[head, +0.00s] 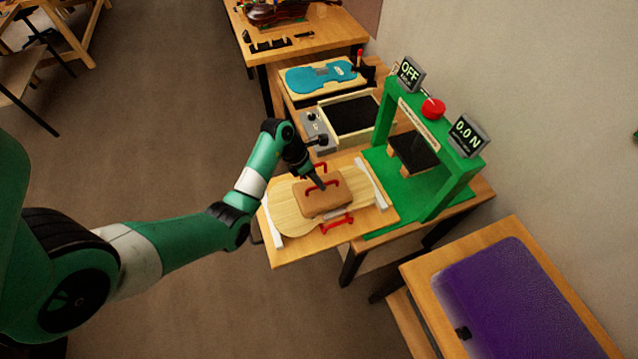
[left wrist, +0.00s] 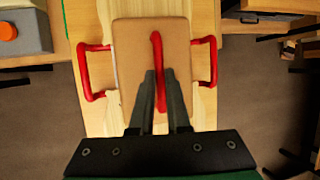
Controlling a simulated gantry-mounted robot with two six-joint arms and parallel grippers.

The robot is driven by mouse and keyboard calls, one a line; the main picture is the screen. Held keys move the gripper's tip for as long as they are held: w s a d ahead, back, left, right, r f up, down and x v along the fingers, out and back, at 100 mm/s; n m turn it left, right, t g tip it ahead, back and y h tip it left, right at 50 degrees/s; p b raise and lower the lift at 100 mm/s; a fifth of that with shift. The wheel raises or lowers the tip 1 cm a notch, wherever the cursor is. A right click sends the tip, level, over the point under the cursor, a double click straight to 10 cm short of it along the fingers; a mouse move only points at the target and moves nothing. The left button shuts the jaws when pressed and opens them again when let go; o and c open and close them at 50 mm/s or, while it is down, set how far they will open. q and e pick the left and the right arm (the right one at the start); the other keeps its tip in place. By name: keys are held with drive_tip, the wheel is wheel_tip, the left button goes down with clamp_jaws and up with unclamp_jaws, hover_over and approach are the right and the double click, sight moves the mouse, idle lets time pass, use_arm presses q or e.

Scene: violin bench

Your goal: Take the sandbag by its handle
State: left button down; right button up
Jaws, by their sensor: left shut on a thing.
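The sandbag (head: 318,203) is a tan-brown block with a red handle (left wrist: 156,60) on its top. It lies on a pale wooden violin plate (head: 288,215) in the head view. My left gripper (head: 322,185) is above the sandbag; in the left wrist view its two dark fingers (left wrist: 161,90) close on the red handle from both sides. The part of the handle between the fingers is partly hidden. From these views I cannot tell whether the sandbag still touches the plate. My right gripper is not in view.
Red clamp-like handles (head: 337,224) stick out beside the plate. A green press (head: 432,205) with "OFF" and "0.0 N" displays stands right behind. A grey box (head: 318,132) and a black-topped tray (head: 352,115) are at the back. A purple-covered table (head: 520,300) is at lower right.

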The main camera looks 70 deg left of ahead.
use_arm(q)
drive_tip(key=s+d+r+p, duration=0.1)
drive_tip(key=s+r+p, duration=1.1)
drive_tip(key=s, duration=0.1)
drive_tip(key=shift+s+d+r, duration=0.2)
drive_tip(key=shift+s+d, duration=0.2)
